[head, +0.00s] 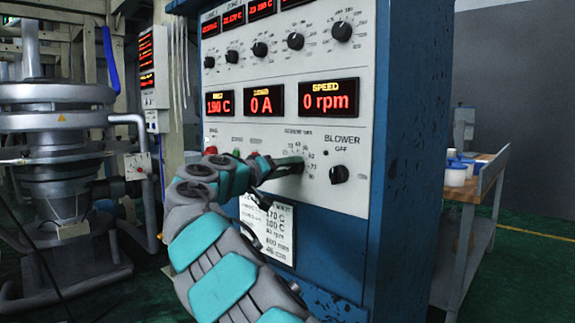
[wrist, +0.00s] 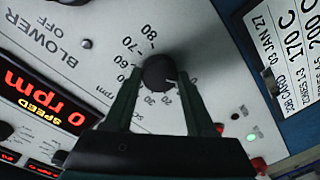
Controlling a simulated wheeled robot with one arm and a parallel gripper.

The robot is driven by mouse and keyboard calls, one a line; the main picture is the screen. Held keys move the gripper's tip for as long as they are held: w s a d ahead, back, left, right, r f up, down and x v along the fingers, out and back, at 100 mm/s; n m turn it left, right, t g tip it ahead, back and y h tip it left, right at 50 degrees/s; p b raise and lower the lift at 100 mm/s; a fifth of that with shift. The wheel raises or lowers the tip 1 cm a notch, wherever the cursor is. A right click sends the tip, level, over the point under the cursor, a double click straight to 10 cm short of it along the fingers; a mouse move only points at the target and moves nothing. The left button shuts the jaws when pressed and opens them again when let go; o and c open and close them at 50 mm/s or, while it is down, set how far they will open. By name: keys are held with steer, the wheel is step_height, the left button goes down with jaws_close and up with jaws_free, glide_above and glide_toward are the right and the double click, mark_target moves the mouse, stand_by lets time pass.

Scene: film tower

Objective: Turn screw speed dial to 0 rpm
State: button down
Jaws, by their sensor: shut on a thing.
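The screw speed dial (wrist: 157,70) is a round black knob on the pale panel, within a ring of printed numbers up to 80. My gripper (wrist: 160,84) has its two dark green fingers on either side of the knob, shut on it. A white mark on the knob points right, toward the 0 end of the scale. In the head view my gripper (head: 293,165) reaches the panel's lower row and hides most of this dial. The red-lit speed display (head: 328,98) reads 0 rpm.
The blower knob (head: 339,174) sits close to the right of my gripper. Above are the 0 A display (head: 262,104) and a row of black knobs. A printed card (head: 267,225) hangs below. A cart (head: 470,215) with white tubs stands at right.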

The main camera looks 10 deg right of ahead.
stand_by(0.3)
steer(key=shift+c, duration=1.1)
jaws_free()
steer(key=v, duration=0.7)
steer(key=shift+s+a+b, duration=0.25)
steer(key=shift+a+b, duration=0.05)
steer(key=shift+a, duration=0.05)
